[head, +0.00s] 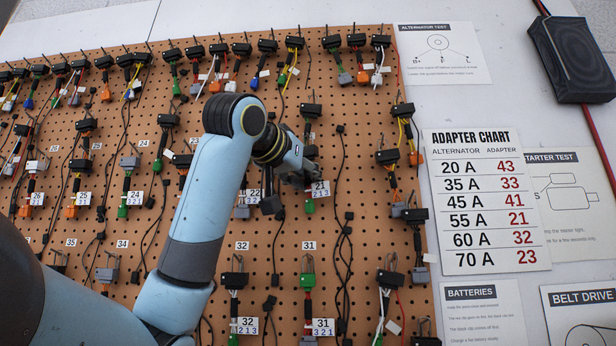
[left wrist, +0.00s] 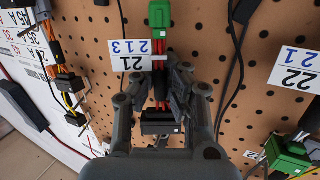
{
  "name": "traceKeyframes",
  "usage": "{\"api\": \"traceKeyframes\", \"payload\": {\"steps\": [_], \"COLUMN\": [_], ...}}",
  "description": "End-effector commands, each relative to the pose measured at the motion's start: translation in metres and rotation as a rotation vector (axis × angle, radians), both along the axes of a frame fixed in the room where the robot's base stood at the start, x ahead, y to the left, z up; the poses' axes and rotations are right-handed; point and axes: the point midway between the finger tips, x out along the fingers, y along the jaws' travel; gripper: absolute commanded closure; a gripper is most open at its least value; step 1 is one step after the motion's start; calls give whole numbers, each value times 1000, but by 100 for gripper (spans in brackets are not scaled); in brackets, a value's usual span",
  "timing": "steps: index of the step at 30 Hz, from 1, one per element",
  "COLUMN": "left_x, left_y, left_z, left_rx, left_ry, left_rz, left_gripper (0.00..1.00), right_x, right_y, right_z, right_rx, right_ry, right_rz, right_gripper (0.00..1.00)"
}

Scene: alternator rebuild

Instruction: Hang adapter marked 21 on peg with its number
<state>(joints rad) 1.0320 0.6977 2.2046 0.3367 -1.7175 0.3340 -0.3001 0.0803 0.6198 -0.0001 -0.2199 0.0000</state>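The adapter marked 21 shows a green plug (head: 310,206) at its lower end and a white tag (head: 321,188). In the left wrist view it appears upside down, with its green plug (left wrist: 160,14), tag (left wrist: 132,55), red wires and black connector (left wrist: 160,122). My left gripper (head: 303,170) is at the adapter against the pegboard. In the left wrist view its fingers (left wrist: 162,85) stand on both sides of the adapter's wires; whether they press on them is unclear. My gripper hides the peg and its number, so I cannot tell whether the adapter hangs there. My right gripper is not in view.
The pegboard (head: 270,330) holds many other adapters. An adapter tagged 22 (left wrist: 297,70) hangs close beside, and one tagged 31 (head: 323,327) hangs below. Loose dark cables (head: 341,180) hang just right of my gripper. The adapter chart (head: 487,200) is at the right.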

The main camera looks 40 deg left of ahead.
Motion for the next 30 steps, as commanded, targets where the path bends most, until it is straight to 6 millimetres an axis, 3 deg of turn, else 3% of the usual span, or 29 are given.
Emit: {"api": "traceKeyframes", "payload": {"steps": [24,30], "left_x": [1,1], "left_y": [1,1], "left_z": [-5,-5], "left_rx": [-2,-2], "left_ry": [4,3], "left_rz": [1,2], "left_gripper": [100,72], "right_x": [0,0], "right_y": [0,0], "right_z": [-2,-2], "right_rx": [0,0], "right_ry": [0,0], "right_rz": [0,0], "right_gripper": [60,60]}}
